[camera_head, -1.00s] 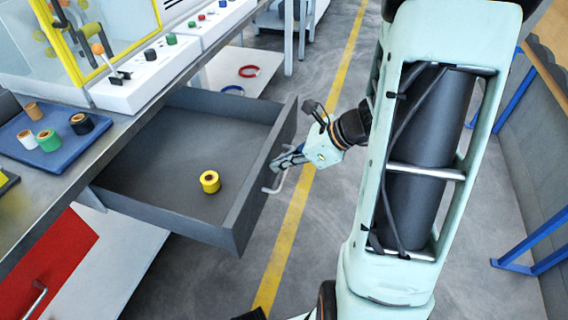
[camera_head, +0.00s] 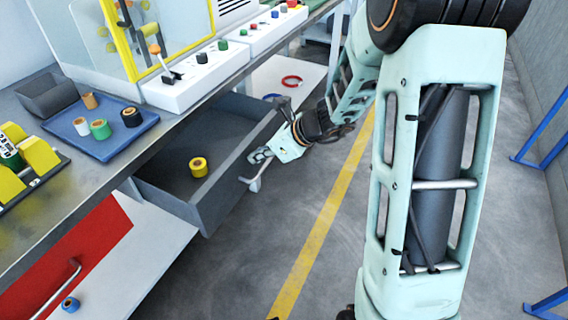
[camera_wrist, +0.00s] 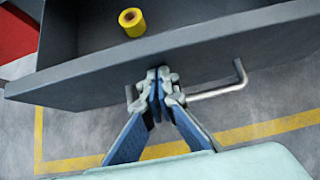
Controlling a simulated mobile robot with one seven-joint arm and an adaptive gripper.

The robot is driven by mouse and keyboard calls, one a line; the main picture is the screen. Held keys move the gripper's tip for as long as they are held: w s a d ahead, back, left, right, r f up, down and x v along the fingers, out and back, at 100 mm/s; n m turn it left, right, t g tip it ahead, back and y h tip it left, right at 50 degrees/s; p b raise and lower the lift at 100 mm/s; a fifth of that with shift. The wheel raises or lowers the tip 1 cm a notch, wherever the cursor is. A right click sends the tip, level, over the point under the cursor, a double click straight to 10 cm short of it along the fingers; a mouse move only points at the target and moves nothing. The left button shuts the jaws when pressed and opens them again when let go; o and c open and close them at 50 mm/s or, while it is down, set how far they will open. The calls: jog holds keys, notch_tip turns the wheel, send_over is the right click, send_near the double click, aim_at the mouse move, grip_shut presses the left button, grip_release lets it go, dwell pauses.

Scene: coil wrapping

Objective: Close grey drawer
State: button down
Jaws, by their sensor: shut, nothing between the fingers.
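The grey drawer (camera_head: 222,186) sticks partly out from under the workbench, with a yellow tape roll (camera_head: 198,167) lying inside it. The drawer front also shows in the wrist view (camera_wrist: 80,84), with its metal bar handle (camera_wrist: 215,90) on the outer face. My gripper (camera_head: 262,157) is at the drawer's outer face, beside the handle. In the wrist view my gripper (camera_wrist: 156,84) has its fingertips together against or very close to the drawer front, overlapping the handle's line; nothing is held. Whether it touches the front cannot be told for sure.
The workbench (camera_head: 60,190) carries a blue tray (camera_head: 82,139) with several tape rolls and a white control box (camera_head: 195,75). A red drawer (camera_head: 80,258) sits below. The floor (camera_head: 265,235) in front is clear around the yellow line.

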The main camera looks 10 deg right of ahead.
jog(key=w+a+p, duration=0.5)
jog(key=w+a, duration=0.7)
jog(key=a, duration=0.5)
jog(key=shift+r+p, duration=0.15)
jog(key=shift+p, duration=0.25)
jog(key=shift+w+r, duration=0.1)
jog(key=shift+w, duration=0.05)
